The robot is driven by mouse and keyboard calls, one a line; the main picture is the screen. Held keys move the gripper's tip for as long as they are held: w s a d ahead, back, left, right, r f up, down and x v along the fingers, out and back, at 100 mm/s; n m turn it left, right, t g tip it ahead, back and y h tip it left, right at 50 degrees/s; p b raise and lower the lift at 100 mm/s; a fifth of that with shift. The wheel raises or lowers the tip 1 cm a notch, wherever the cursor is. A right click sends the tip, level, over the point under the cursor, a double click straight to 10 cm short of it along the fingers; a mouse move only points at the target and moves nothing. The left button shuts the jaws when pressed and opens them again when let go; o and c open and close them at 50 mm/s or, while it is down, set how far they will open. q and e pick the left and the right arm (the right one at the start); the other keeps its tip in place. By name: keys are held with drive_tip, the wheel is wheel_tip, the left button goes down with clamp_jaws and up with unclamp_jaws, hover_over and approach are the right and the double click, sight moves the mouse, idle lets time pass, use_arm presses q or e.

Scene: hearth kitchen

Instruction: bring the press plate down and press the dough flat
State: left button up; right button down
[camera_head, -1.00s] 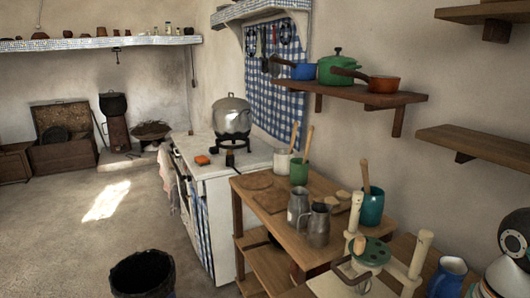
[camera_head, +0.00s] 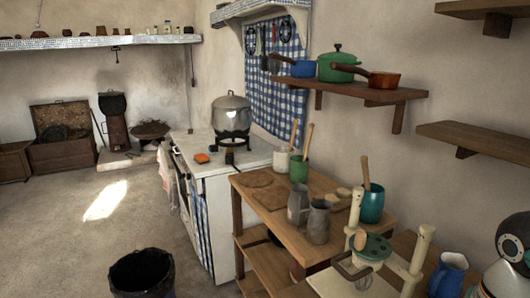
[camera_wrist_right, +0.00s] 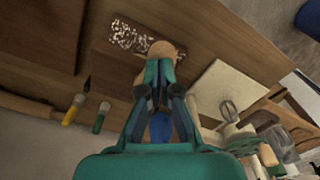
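The press stands at the lower right of the head view, with two pale wooden posts (camera_head: 421,256) and a green press plate (camera_head: 378,248) with holes between them. A wooden knob (camera_head: 361,240) sits at the plate. I cannot make out dough under the plate. My right gripper (camera_wrist_right: 161,72) shows in its wrist view, with teal fingertips drawn close together. A tan rounded thing (camera_wrist_right: 162,48) lies just past the fingertips. I cannot tell whether they touch it. My left gripper is not in either view.
A whisk (camera_head: 352,274) lies on a pale board in front of the press. Two metal jugs (camera_head: 318,222) and a teal pot (camera_head: 371,205) with a wooden utensil stand on the table behind. A blue jug (camera_head: 448,276) stands right of the press. A shelf (camera_head: 350,91) hangs above.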

drive_tip(key=shift+s+a+f+b, duration=0.15)
drive_tip(key=shift+a+f+b, duration=0.15)
drive_tip(key=shift+f+b, duration=0.25)
drive_tip(key=shift+s+a+f+b, duration=0.1)
drive_tip(key=shift+a+f+b, duration=0.2)
drive_tip(key=shift+f, duration=0.4)
drive_tip(key=shift+s+a+f+b, duration=0.15)
drive_tip(key=shift+a+f+b, duration=0.1)
drive_tip(key=shift+f+b, duration=0.35)
idle(2.0)
drive_tip(key=shift+s+a+f+b, duration=0.1)
drive_tip(key=shift+a+f+b, duration=0.1)
drive_tip(key=shift+f+b, duration=0.4)
drive_tip(key=shift+s+a+f+b, duration=0.1)
drive_tip(key=shift+a+f+b, duration=0.2)
drive_tip(key=shift+f, duration=0.5)
drive_tip(key=shift+s+a+f+b, duration=0.1)
drive_tip(key=shift+a+f+b, duration=0.05)
drive_tip(key=shift+f+b, duration=0.45)
idle(2.2)
